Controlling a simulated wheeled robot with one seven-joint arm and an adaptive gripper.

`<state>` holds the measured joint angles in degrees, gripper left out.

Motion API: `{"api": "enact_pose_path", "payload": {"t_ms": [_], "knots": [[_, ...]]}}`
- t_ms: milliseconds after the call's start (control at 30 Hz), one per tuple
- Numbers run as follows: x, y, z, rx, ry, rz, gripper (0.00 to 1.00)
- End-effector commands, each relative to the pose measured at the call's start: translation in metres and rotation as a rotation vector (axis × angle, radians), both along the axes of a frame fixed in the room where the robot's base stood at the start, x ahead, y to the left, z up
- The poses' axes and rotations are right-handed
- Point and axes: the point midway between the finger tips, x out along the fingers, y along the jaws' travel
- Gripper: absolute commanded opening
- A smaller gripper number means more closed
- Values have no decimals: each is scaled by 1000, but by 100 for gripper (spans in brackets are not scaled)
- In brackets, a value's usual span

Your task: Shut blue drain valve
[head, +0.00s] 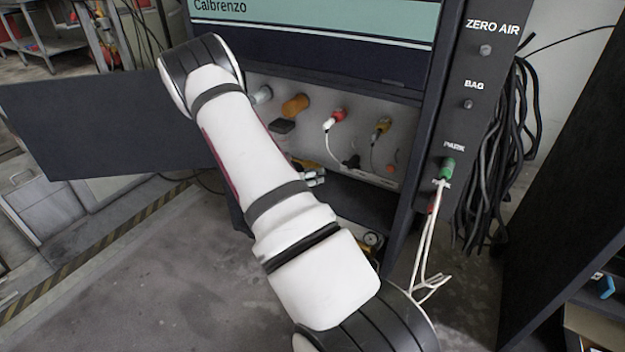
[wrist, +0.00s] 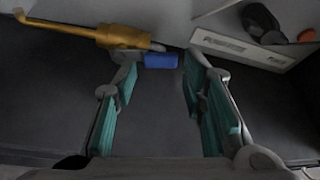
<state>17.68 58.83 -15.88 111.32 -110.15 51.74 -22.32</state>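The drain valve shows in the wrist view as a blue handle (wrist: 160,60) at the end of a brass pipe fitting (wrist: 122,37), just below a pale panel edge. My gripper (wrist: 158,95) is open, with its teal-padded fingers spread wide and nothing between them. The blue handle lies ahead of the fingers, close to the left finger's tip; I cannot tell whether they touch. In the head view my arm covers most of the lower cabinet opening, and the blue handle is hidden. Only a little of my gripper (head: 315,178) shows there, beside the arm.
The cabinet panel holds an orange fitting (head: 296,104), a red connector (head: 338,115) and a yellow fitting (head: 382,125). A dark door (head: 90,120) stands open at left. White cables hang from a green plug (head: 447,168) at right. A labelled plate (wrist: 240,47) borders the wrist view's opening.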

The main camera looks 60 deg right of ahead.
Motion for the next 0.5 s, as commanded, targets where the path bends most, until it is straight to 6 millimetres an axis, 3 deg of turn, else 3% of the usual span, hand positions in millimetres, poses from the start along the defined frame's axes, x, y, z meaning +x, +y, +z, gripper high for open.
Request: {"api": "enact_pose_path", "payload": {"t_ms": [433, 500], "knots": [[-1, -11, -4, 0, -1, -1, 38], [-1, -11, -4, 0, -1, -1, 25]]}}
